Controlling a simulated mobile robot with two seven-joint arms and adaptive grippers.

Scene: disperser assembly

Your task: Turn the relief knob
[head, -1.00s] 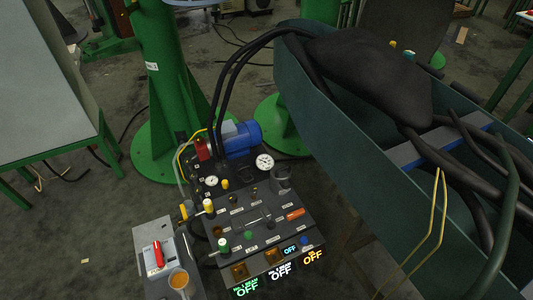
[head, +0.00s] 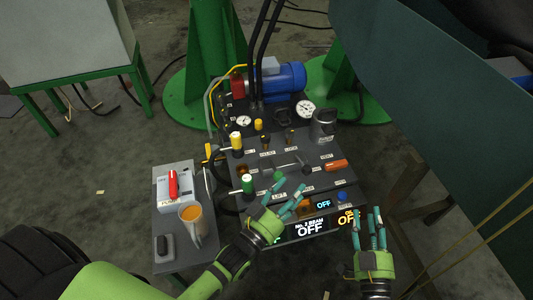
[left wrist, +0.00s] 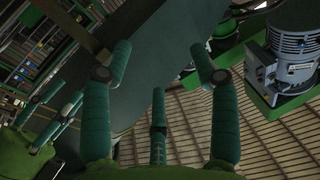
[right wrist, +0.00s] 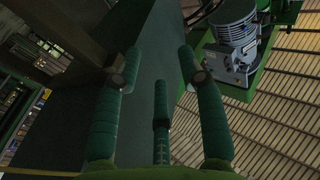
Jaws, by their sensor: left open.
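The dark control panel (head: 300,172) stands at the middle of the head view, with several knobs and levers on it. Two small knobs with pale labels, one on the left (head: 266,141) and one on the right (head: 290,135), stand on its upper part. The labels are too small to tell which is the relief knob. My left gripper (head: 289,190) is open and empty over the panel's front edge, partly hiding it. My right gripper (head: 367,212) is open and empty, right of the panel's front corner. Both wrist views show spread fingers with nothing between them.
A green-topped lever (head: 248,184), a yellow-topped lever (head: 236,142) and an orange handle (head: 337,165) stick up from the panel. A large teal trough wall (head: 430,120) rises at the right.

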